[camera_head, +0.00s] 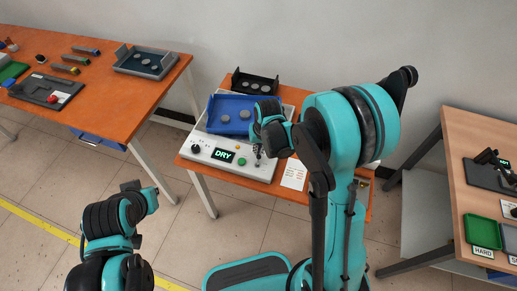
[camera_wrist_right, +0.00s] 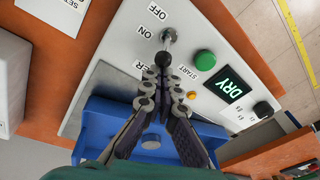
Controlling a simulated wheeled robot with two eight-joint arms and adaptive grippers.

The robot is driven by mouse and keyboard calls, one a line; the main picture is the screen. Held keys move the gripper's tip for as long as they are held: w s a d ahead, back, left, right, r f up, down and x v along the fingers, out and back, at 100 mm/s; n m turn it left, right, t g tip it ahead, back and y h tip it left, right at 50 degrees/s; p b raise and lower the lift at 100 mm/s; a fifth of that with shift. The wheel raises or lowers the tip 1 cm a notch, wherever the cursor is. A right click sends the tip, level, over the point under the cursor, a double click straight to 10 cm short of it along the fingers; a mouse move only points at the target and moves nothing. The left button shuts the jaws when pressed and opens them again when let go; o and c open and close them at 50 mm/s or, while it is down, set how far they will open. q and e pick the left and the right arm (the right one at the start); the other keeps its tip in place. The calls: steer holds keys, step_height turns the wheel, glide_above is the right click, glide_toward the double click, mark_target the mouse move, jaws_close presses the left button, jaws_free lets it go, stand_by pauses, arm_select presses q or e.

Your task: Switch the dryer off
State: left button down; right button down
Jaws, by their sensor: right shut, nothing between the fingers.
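The dryer is a white unit with a sloped front panel (camera_head: 206,151) on the orange table. Its display (camera_head: 223,155) is lit green and reads DRY; it also shows in the wrist view (camera_wrist_right: 231,86). A metal toggle switch (camera_wrist_right: 168,38) stands on the panel by the ON and OFF labels. I cannot tell which way its lever is set. My right gripper (camera_wrist_right: 163,75) is shut and empty, its fingertips pointing at the switch lever, very near it; contact is unclear. In the head view the right gripper (camera_head: 258,155) is over the panel's right end.
A green START button (camera_wrist_right: 204,62) and a black knob (camera_wrist_right: 263,109) sit on the panel. A blue tray (camera_head: 231,112) rests on the dryer, with a black tray (camera_head: 255,83) behind. Other tables stand left (camera_head: 110,115) and right (camera_head: 460,150).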

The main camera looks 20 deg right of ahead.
steer(key=shift+s+a+r+t+h, duration=0.15)
steer(key=shift+s+t+h, duration=0.15)
steer(key=shift+t, duration=0.2)
steer(key=shift+s+a+r+t+h+b, duration=0.1)
steer(key=shift+s+a+t+h+b, duration=0.25)
steer(key=shift+t+b, duration=0.2)
steer(key=shift+s+a+t+h+b, duration=0.2)
steer(key=shift+s+t+h+b, duration=0.2)
steer(key=shift+t, duration=0.25)
steer(key=shift+s+a+r, duration=0.1)
steer(key=shift+s+r, duration=0.05)
steer(key=shift+s, duration=0.05)
steer(key=shift+w, duration=0.1)
steer(key=shift+r+p, duration=0.6)
steer(key=shift+r, duration=0.2)
